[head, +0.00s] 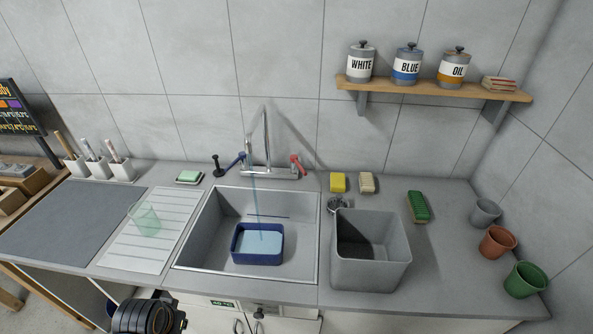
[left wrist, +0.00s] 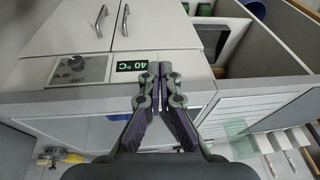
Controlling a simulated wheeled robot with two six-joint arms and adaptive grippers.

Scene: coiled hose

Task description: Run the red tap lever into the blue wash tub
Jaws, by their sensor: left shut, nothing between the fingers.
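The tap (head: 267,140) stands at the back of the sink, with a red lever (head: 297,163) on its right and a blue lever (head: 236,159) on its left. A thin bluish stream (head: 255,200) falls from the spout into the blue wash tub (head: 238,258). The tub sits in the sink basin and holds pale blue water. My left gripper (left wrist: 153,70) is shut and empty in the left wrist view, in front of the cabinet and well away from the lever. In the head view only part of my left arm shows at the bottom edge. My right gripper is not in view.
A grey bin (head: 371,273) stands right of the sink. A green cup (head: 145,218) is on the drainboard (head: 125,257). Sponges and brushes lie behind the bin, and pots stand at far right. A wooden shelf (head: 430,91) carries canisters. A 40 °C display (left wrist: 131,66) is on the cabinet front.

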